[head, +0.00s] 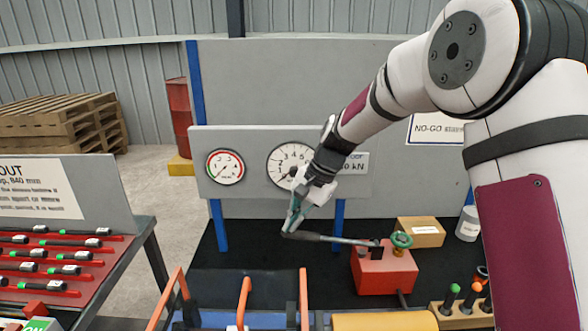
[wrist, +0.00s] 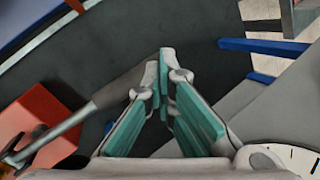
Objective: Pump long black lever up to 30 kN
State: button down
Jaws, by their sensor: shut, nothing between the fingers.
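The lever (head: 335,239) runs left from the red pump block (head: 385,272), nearly level, a grey rod with a dark grip at its left end. My gripper (head: 291,226) is shut and empty, its fingertips at the grip end. In the wrist view the closed teal fingers (wrist: 162,60) overlap the end of the dark grip (wrist: 124,88); I cannot tell whether they touch it. A large white gauge (head: 283,166) is on the grey panel behind my gripper, its right side partly hidden; the needle reading is unclear. A partly covered label (head: 355,163) shows "0 kN".
A smaller red-and-green-rimmed gauge (head: 225,167) is left of the large one. A green knob (head: 402,240) tops the pump. A cardboard box (head: 421,232) and white canister (head: 468,224) stand behind it. Orange bars (head: 244,298) rise at the front. The black mat left of the pump is clear.

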aim_at(292, 234)
jog(key=shift+f, duration=0.1)
jog(key=shift+a+f, duration=0.1)
jog(key=shift+f, duration=0.6)
jog(key=shift+a+f+b, duration=0.1)
jog(key=shift+f+b, duration=0.2)
jog(key=shift+f, duration=0.3)
jog(key=shift+f, duration=0.65)
jog(key=v, duration=0.3)
jog(key=a+p+v, duration=0.1)
jog(key=v, duration=0.3)
jog(key=p+v, duration=0.1)
jog(key=v, duration=0.3)
jog(key=shift+a+r, duration=0.3)
jog(key=shift+r, duration=0.15)
jog(key=shift+a+f, duration=0.1)
jog(key=shift+f, duration=0.1)
dwell(0.4)
